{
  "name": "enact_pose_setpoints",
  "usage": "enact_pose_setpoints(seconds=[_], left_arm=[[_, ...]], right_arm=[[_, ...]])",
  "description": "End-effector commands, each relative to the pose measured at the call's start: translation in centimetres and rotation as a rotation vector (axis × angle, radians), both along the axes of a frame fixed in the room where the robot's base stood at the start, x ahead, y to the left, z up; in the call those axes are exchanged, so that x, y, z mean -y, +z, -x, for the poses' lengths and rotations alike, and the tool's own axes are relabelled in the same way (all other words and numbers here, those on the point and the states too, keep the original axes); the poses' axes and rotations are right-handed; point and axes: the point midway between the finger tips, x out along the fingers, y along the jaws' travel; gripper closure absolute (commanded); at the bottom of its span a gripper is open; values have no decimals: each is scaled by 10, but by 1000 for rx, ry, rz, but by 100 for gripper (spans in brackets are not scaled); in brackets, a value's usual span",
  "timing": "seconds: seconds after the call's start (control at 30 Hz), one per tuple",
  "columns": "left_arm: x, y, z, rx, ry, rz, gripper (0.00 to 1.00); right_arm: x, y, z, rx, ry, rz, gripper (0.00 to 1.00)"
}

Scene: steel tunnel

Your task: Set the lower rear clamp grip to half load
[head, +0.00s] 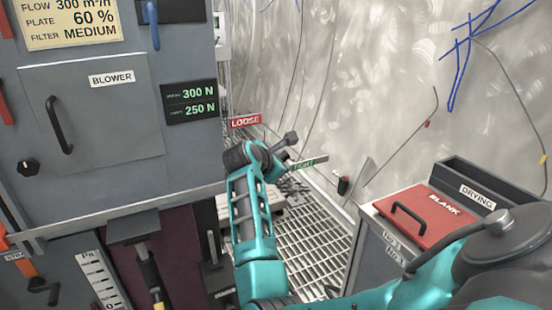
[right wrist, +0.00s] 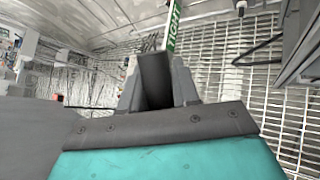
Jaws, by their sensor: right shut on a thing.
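My right arm reaches up the middle of the head view, and its dark right gripper (head: 268,153) is at the clamp area between a red LOOSE plate (head: 245,120) and a green TIGHT plate (head: 306,163). A dark grey bar with a knobbed end (head: 290,138), apparently the clamp grip, sticks out up and right from the gripper. The gripper is shut on it; the fingers hide the held part. In the right wrist view the fingers (right wrist: 166,80) are in the middle, with the TIGHT plate (right wrist: 174,25) just beyond. My left gripper is not in view.
A display (head: 190,101) on the grey cabinet reads 300 N above 250 N; its small captions are illegible. The cabinet's BLOWER door (head: 100,125) is shut. Grating floor (head: 315,235) lies between.

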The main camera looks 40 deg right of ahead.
Motion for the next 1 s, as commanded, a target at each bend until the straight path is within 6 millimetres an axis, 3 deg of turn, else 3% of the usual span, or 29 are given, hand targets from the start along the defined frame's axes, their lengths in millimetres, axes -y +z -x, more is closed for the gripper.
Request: enact_pose_setpoints(seconds=[0.63,0.67,0.87,1.0], left_arm=[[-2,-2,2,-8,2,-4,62],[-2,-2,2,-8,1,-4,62],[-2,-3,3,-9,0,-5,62],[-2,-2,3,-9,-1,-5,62]], right_arm=[[1,-9,2,7,-1,-54,100],[1,-8,2,7,-1,-54,66],[1,-7,1,10,-1,-51,48],[2,-6,1,12,-1,-49,48]])
